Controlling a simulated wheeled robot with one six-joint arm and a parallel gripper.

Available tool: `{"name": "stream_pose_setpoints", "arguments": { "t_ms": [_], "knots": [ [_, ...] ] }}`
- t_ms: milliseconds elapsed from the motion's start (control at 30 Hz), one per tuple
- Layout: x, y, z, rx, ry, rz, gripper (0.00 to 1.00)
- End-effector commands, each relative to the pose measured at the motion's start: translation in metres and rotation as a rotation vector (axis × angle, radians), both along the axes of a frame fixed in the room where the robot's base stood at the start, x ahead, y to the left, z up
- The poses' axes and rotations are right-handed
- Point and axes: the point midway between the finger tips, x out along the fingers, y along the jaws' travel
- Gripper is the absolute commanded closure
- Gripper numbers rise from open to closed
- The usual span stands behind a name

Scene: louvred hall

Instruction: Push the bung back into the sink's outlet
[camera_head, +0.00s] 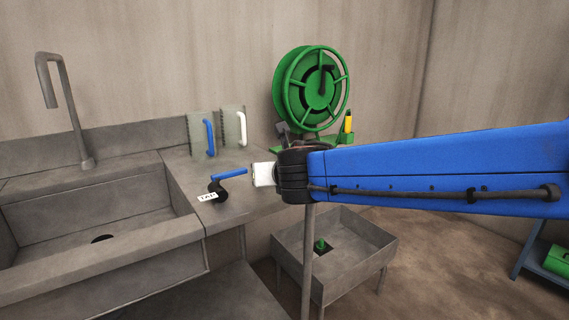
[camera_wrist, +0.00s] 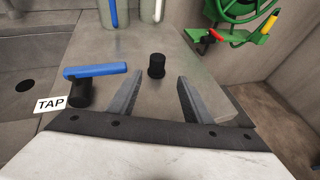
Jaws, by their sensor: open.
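A short black bung (camera_wrist: 157,66) stands upright on the grey counter in the wrist view. My gripper (camera_wrist: 160,79) is open and empty, its two grey fingers apart. The bung is just beyond the fingertips, roughly centred between them. I cannot tell their height above the counter. In the head view the bung is not visible; my gripper's white body (camera_head: 264,174) is over the counter. The grey sink (camera_head: 130,251) is at the left, with its dark round outlet (camera_head: 101,239) open in the floor. The outlet also shows at the wrist view's left edge (camera_wrist: 25,86).
A blue-handled black tap lever (camera_head: 228,173) with a TAP label (camera_head: 208,197) is beside the sink. A green hose reel (camera_head: 318,88) is on the wall. A lower basin (camera_head: 352,265) holds a green item (camera_head: 320,245).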

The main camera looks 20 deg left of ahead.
Motion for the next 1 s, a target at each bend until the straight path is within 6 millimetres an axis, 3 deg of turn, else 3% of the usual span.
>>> {"name": "stream_pose_setpoints", "arguments": {
  "t_ms": [100,267,1000],
  "knots": [
    [-0.004,0.013,0.0,-0.028,-0.024,0.036,0.55],
    [0.003,0.017,-0.004,-0.031,-0.024,0.037,0.55],
    [0.064,0.055,-0.033,-0.028,-0.022,0.035,0.55]
  ]
}}
